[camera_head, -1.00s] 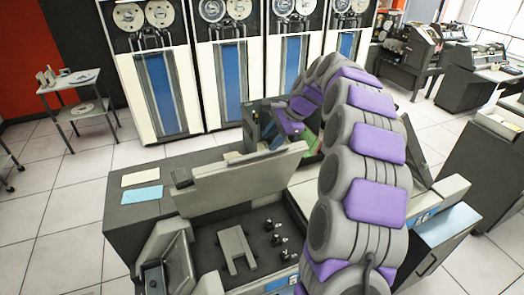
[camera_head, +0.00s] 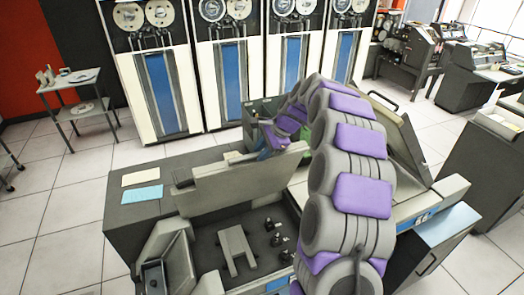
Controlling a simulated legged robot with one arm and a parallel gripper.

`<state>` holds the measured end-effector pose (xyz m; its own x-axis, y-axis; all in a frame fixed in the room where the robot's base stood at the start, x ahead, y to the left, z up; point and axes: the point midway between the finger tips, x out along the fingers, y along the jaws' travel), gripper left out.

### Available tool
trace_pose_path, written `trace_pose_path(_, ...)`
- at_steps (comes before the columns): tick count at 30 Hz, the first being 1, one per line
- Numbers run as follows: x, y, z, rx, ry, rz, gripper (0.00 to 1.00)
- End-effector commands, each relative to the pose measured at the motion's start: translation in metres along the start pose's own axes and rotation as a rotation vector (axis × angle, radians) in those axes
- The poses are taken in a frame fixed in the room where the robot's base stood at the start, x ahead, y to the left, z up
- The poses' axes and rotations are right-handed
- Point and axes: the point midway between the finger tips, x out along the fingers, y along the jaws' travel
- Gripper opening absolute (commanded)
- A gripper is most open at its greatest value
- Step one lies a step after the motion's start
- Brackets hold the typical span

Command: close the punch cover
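The grey punch machine has two raised covers. The left cover (camera_head: 245,178) is a thick grey lid standing tilted up over an open bay (camera_head: 245,240) with small mechanisms inside. The right cover (camera_head: 402,130), with a dark handle on its upper edge, also stands tilted up, partly behind my arm. I cannot tell which one is the punch cover. My purple and grey arm arches over the machine from the lower right. My gripper (camera_head: 270,137) is down behind the left cover's top edge, partly hidden. I cannot tell whether its fingers are open or whether it touches anything.
A tan card (camera_head: 140,177) and a light blue card (camera_head: 142,194) lie on the dark desk surface at left. Tall tape cabinets (camera_head: 160,80) stand behind. A small trolley (camera_head: 72,85) stands at left. Other office machines (camera_head: 410,60) are at right. The floor at left is clear.

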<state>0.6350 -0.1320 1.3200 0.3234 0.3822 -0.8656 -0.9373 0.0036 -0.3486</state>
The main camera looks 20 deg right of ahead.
Motion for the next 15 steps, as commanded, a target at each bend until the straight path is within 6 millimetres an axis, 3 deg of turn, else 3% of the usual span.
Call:
trace_pose_path(8, -0.0001, -0.0001, 0.0, 0.0, 0.0, 0.0, 0.0)
trace_pose_path(15, -0.0003, -0.0002, 0.0, 0.0, 0.0, -0.001, 0.0)
